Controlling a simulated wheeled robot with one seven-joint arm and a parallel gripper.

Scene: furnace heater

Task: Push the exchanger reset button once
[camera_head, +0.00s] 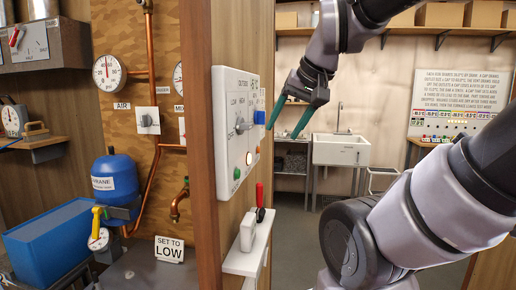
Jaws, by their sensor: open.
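A white control panel (228,94) is fixed to the side of a wooden post. It carries a grey knob (240,126), a green round button (237,173), a small lit round part (249,158) and a blue part (259,117) at its right edge. Their labels are too small to read, so I cannot tell which is the exchanger reset button. My gripper (281,133) is open and empty, with its two teal fingers pointing down and left, just right of the panel's blue part in the picture. I cannot tell whether it touches the panel.
A white shelf (245,262) with a red-handled lever (260,196) juts out below the panel. Left of the post (203,150) are a blue tank (115,180), a blue box (50,245), gauges and copper pipes. A white sink (341,150) stands at the back; floor between is clear.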

